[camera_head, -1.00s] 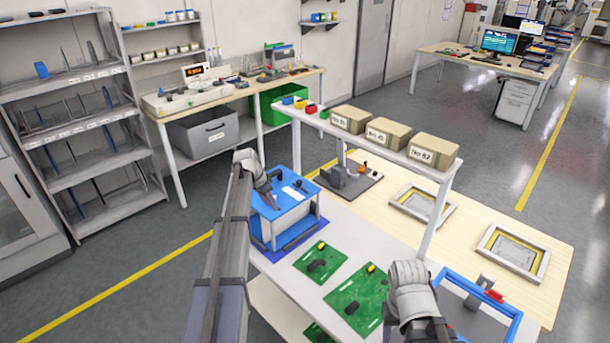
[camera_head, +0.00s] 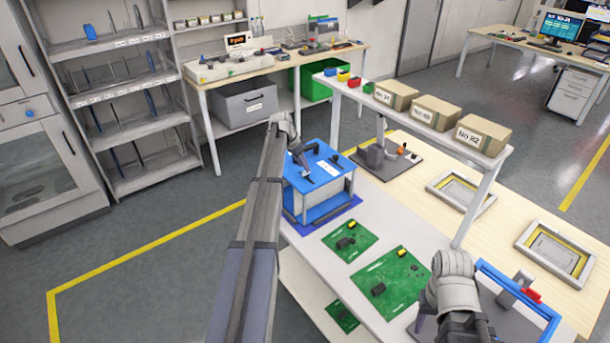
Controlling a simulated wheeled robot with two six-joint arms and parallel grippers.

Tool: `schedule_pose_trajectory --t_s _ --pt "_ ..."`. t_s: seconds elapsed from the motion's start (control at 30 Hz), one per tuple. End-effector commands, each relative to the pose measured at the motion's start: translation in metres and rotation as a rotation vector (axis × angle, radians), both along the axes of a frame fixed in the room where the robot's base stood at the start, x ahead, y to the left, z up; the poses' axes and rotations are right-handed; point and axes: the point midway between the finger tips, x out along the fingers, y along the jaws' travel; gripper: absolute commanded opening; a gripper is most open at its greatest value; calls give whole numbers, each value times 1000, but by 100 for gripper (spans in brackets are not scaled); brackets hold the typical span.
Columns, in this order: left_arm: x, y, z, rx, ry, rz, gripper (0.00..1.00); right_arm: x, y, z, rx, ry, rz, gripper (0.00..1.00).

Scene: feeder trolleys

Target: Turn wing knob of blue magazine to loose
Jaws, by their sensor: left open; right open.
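The blue magazine (camera_head: 331,206) stands on the white table, a box with a blue top, grey sides and a blue base. A small black knob (camera_head: 336,159) shows on its top, beside a white label; its wing direction is too small to tell. My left gripper (camera_head: 304,168) is open over the left part of the blue top, left of the black knob. Its fingertips are small, and I cannot tell whether they touch anything. My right gripper (camera_head: 440,326) is open at the lower right, beside the green boards and away from the magazine.
Green boards (camera_head: 372,272) with black and yellow parts lie in front of the magazine. A raised shelf (camera_head: 395,112) with several cardboard boxes stands behind. A blue frame (camera_head: 545,312) is beside my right arm. Grey-yellow frames (camera_head: 462,191) lie on the wooden table.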

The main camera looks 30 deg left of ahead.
Motion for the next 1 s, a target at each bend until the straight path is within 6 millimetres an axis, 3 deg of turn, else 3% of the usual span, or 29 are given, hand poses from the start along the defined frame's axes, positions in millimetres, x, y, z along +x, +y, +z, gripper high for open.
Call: schedule_pose_trajectory --t_s 0.03,0.2,0.53,0.9,1.0 --pt "4 -1 -14 0 0 -1 41 0 0 -14 0 0 1 50" --pt "10 -4 -27 0 0 -1 41 0 0 -27 0 0 0 50" --pt "11 -4 -28 0 0 0 41 0 0 -28 0 0 -1 50" --pt "11 -4 -28 0 0 0 1 0 0 -28 0 0 -1 50" --pt "11 -4 -28 0 0 0 0 0 0 -28 0 0 -1 50"
